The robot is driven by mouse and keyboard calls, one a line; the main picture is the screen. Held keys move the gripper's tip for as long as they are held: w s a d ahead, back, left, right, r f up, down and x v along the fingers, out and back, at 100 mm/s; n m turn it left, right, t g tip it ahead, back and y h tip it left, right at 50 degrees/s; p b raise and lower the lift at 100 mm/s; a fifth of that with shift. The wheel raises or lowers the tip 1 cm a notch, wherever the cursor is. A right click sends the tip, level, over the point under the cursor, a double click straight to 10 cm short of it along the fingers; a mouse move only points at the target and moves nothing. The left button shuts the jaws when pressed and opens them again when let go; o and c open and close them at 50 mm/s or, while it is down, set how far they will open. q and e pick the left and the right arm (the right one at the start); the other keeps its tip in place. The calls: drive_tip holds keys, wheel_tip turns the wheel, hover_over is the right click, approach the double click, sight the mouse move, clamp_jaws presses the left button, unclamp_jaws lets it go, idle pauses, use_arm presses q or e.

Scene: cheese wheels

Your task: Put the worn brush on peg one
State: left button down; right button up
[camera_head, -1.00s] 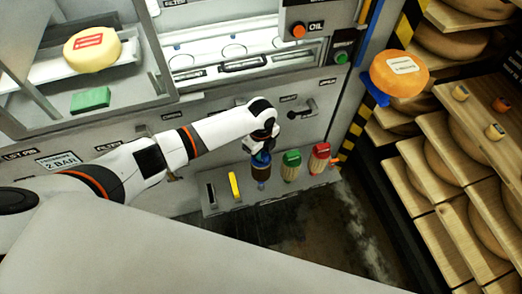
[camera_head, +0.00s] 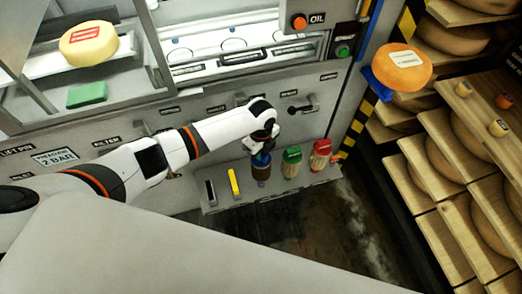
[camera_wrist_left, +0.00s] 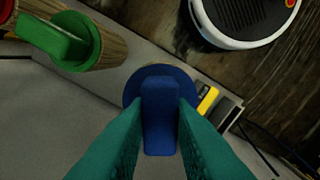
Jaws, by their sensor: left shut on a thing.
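A blue-topped brush (camera_head: 261,171) with a dark brown body stands upright at the rack (camera_head: 218,204) low on the machine front. It is darker than the green-topped brush (camera_head: 291,162) and red-topped brush (camera_head: 320,155) to its right. My left gripper (camera_head: 262,147) comes down from above and is shut on the blue brush's handle. In the left wrist view, the handle (camera_wrist_left: 159,115) sits between both fingers, with its round blue cap below. The brush hides most of the peg under it; a little blue shows at its foot. Peg numbers are unreadable. My right gripper is out of view.
A yellow item (camera_head: 233,183) and a dark slotted piece (camera_head: 210,192) are on the rack to the left. The green brush stands close beside the held one. A lever (camera_head: 302,104) projects above. Cheese shelves (camera_head: 440,180) stand at the right.

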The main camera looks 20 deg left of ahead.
use_arm(q)
drive_tip(key=shift+f+b, duration=1.2)
drive_tip(key=shift+f, duration=0.55)
drive_tip(key=c, duration=1.2)
unclamp_jaws()
wheel_tip(320, 180, up, 12)
drive_tip(key=shift+r, duration=0.1)
